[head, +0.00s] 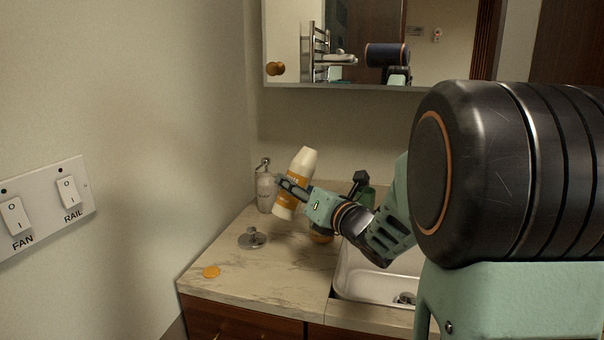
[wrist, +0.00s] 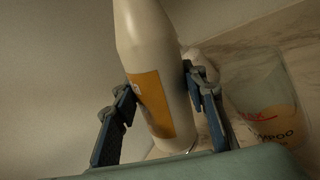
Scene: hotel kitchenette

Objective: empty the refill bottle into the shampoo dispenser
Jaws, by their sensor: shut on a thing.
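My gripper (head: 292,188) is shut on the refill bottle (head: 304,162), a cream bottle with an orange label. It is held above the counter, narrow end up, leaning a little to the right. In the wrist view the bottle (wrist: 148,35) stands between both fingers (wrist: 160,115), its top cut off by the frame. A clear vessel lettered SHAMPOO (wrist: 268,118), which looks like the dispenser, stands on the counter beside the gripper. In the head view only an amber part (head: 320,237) shows under my gripper. A silver pump top (head: 252,238) lies on the counter, apart from it.
An orange cap (head: 211,271) lies near the counter's front left edge. A pale pump bottle (head: 265,190) stands in the back corner against the wall. The front left counter (head: 262,283) is mostly clear.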

